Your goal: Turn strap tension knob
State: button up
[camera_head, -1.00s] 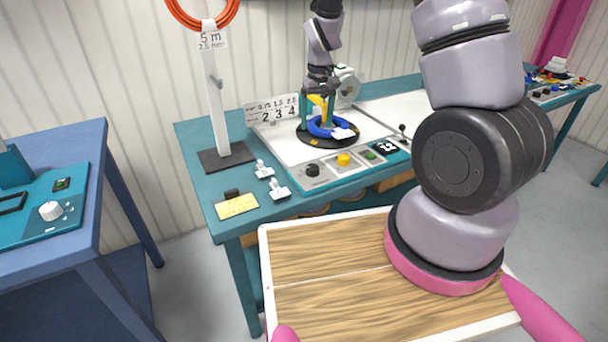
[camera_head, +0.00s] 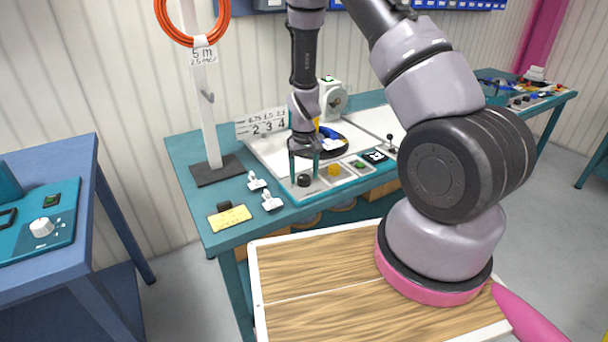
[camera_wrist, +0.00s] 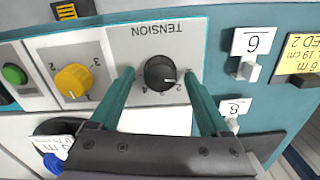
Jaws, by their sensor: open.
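The tension knob (camera_wrist: 160,73) is round and black with a white pointer mark. It sits on a grey plate lettered TENSION with a numbered scale, upside down in the wrist view. In the head view the knob (camera_head: 304,180) is at the left of the bench's front control row. My gripper (camera_head: 304,168) is open and points down at it. In the wrist view the two teal fingers of my gripper (camera_wrist: 158,80) stand on either side of the knob with gaps. Whether the fingertips are level with the knob is hard to tell.
A yellow knob (camera_wrist: 73,80) and a green button (camera_wrist: 14,74) lie beside the tension plate. White tags (camera_head: 257,181) and a yellow label (camera_head: 230,218) lie on the bench at left. A post with an orange cable coil (camera_head: 192,40) stands behind. A blue coil (camera_head: 330,142) lies behind the controls.

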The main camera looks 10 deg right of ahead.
jog(key=shift+f, duration=0.1)
grip_shut()
jog(key=shift+m, duration=0.3)
jog(key=m, duration=0.3)
jog(key=shift+m, duration=2)
grip_release()
